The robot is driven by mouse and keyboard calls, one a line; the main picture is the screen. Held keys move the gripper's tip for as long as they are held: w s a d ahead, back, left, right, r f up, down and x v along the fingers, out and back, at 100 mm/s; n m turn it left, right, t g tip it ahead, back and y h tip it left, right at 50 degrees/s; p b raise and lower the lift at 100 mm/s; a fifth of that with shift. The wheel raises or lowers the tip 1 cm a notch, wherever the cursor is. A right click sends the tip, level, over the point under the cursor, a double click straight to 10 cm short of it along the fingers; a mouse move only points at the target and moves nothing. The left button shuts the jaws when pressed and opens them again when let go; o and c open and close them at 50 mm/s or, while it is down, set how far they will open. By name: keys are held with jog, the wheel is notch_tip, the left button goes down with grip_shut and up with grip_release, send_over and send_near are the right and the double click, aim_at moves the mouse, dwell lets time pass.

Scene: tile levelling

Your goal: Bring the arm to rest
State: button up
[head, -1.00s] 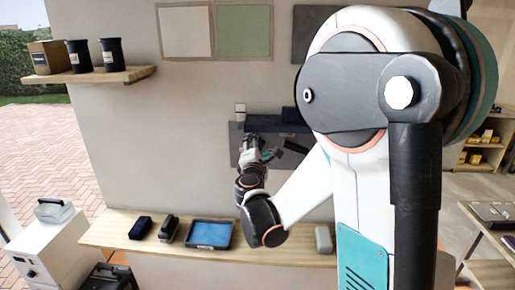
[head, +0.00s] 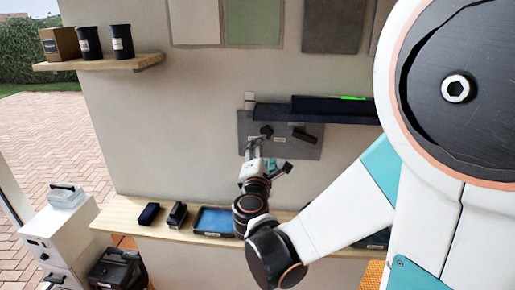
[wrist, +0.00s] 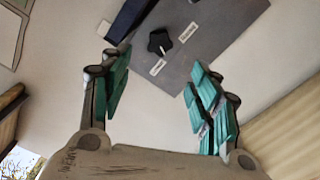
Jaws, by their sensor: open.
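My gripper (head: 268,157) is open in front of the wall, just below a grey tile (head: 312,151). Nothing shows between its fingers in the wrist view (wrist: 158,82). The tile carries a black star-shaped knob (head: 266,131) and a short black handle (head: 304,136). The knob also shows in the wrist view (wrist: 159,41), beyond the fingertips and apart from them. A long dark bar (head: 275,113) runs along the tile's top edge. A dark level with a green strip (head: 330,104) lies on it. My arm hides the bar's right end.
A wooden bench (head: 120,216) along the wall below holds a blue tray (head: 214,221) and small dark cases. A shelf (head: 100,62) with dark cups is at upper left. A white cabinet (head: 50,240) stands at lower left. The wall left of my gripper is clear.

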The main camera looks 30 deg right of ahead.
dwell(0.5)
jog(key=s+a+f+m+g+y+b, duration=0.2)
jog(key=s+f+m+g+y+b, duration=0.25)
jog(key=s+f+m+b, duration=0.7)
jog(key=s+a+f+m+g+y+b, duration=0.3)
jog(key=s+a+f+m+y, duration=0.1)
jog(key=s+a+f, duration=0.5)
jog(key=shift+s+a+f+m+y+b, duration=0.4)
jog(key=shift+a+f+y, duration=0.3)
jog(key=shift+a, duration=0.3)
jog(key=shift+r, duration=0.15)
